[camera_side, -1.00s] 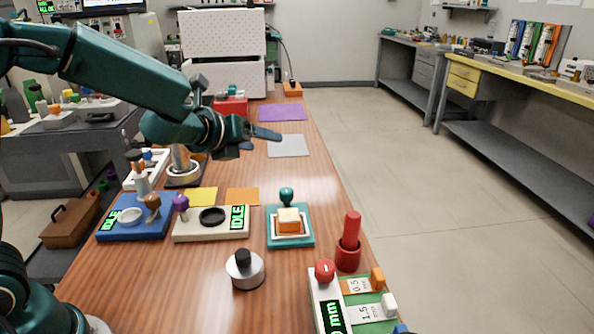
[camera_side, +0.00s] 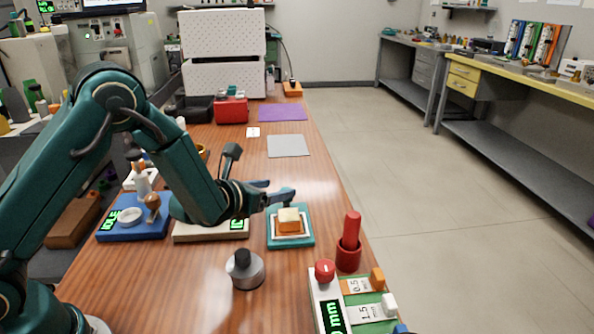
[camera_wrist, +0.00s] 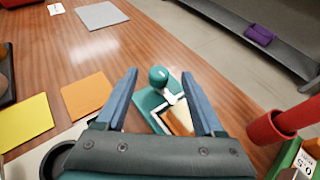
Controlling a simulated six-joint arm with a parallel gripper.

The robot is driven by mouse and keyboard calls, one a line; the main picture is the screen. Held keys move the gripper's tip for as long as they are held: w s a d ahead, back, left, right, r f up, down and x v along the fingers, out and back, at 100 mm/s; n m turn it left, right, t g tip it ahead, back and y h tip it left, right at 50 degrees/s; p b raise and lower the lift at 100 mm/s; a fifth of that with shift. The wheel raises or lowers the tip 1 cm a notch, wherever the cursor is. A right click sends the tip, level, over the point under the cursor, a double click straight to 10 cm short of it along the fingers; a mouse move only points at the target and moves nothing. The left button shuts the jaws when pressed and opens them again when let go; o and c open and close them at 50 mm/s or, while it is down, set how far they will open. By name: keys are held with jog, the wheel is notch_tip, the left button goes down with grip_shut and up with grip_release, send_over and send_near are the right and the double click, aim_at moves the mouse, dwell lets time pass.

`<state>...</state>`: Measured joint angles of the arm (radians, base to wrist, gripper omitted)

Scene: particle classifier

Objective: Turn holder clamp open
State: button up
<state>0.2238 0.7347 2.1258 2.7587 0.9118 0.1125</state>
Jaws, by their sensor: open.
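The holder (camera_side: 290,243) is a square teal base with a pale block with an orange layer (camera_side: 289,225) in its frame. It also shows in the wrist view (camera_wrist: 148,101). Its clamp has a round teal knob (camera_wrist: 158,77) on a pale arm (camera_wrist: 173,97). My gripper (camera_side: 280,190) is open and reaches from the left over the back of the holder. In the wrist view, the knob appears between the two blue fingers, with a gap on both sides. In the side view, the fingers hide the knob. I cannot tell whether the fingers are at its height.
A red holder with a red cylinder (camera_side: 348,238) stands right of the holder, and a device with a red knob (camera_side: 324,270) in front of it. A black-knobbed round weight (camera_side: 245,268) stands at front left. A grey mat (camera_side: 288,146) lies behind, with clear wood between.

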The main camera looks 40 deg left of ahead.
jog(key=shift+w+f, duration=0.1)
jog(key=shift+f, duration=0.6)
jog(key=shift+x, duration=2.45)
grip_shut()
grip_release()
jog(key=shift+r, duration=0.1)
jog(key=shift+v, duration=2.55)
